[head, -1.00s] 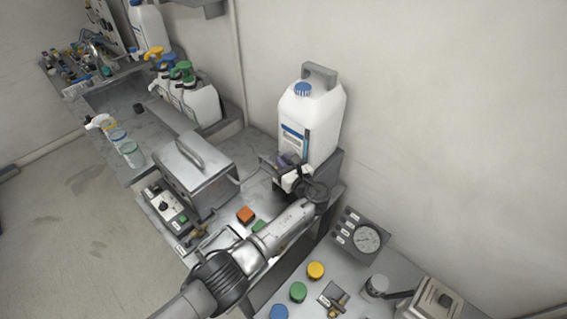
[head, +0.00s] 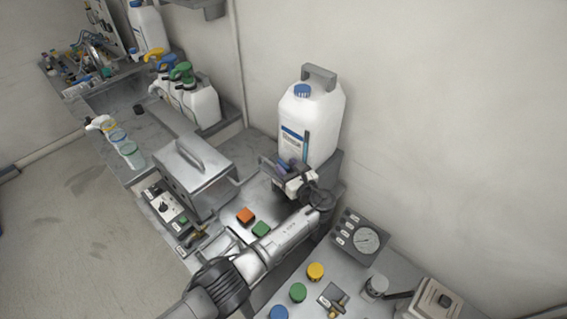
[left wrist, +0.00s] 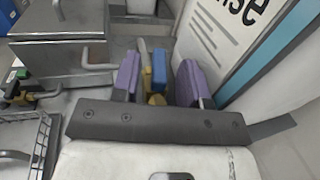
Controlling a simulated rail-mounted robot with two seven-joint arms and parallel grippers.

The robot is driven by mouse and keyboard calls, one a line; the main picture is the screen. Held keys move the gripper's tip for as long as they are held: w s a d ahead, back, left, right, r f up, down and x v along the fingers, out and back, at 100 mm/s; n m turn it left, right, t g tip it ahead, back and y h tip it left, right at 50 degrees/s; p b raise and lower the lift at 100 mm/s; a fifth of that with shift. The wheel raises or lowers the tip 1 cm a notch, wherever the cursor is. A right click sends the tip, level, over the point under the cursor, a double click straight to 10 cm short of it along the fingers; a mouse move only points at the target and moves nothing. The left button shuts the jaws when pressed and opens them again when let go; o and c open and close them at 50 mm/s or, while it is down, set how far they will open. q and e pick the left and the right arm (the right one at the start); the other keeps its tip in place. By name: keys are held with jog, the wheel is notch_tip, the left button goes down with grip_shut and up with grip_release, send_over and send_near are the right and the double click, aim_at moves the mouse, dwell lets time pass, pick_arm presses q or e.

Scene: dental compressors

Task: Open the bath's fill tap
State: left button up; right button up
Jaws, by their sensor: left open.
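The bath is a metal box (head: 195,172) with a handled lid, closed, and it also shows in the left wrist view (left wrist: 60,62). In the left wrist view a tap with a blue lever (left wrist: 159,72) and brass-coloured body stands between the two purple finger pads of my left gripper (left wrist: 160,76). The gripper is open, with a visible gap on both sides of the lever. The tap's lower part is hidden by the gripper body. In the head view my left gripper (head: 284,168) is in front of the white jug, and hides the tap. My right gripper is not in view.
A large white jug (head: 312,118) stands right behind the gripper, close to it.

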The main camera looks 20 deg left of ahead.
pick_arm(q)
jog(key=v, duration=1.1)
jog(key=shift+s+d, duration=0.15)
jog(key=shift+d, duration=0.05)
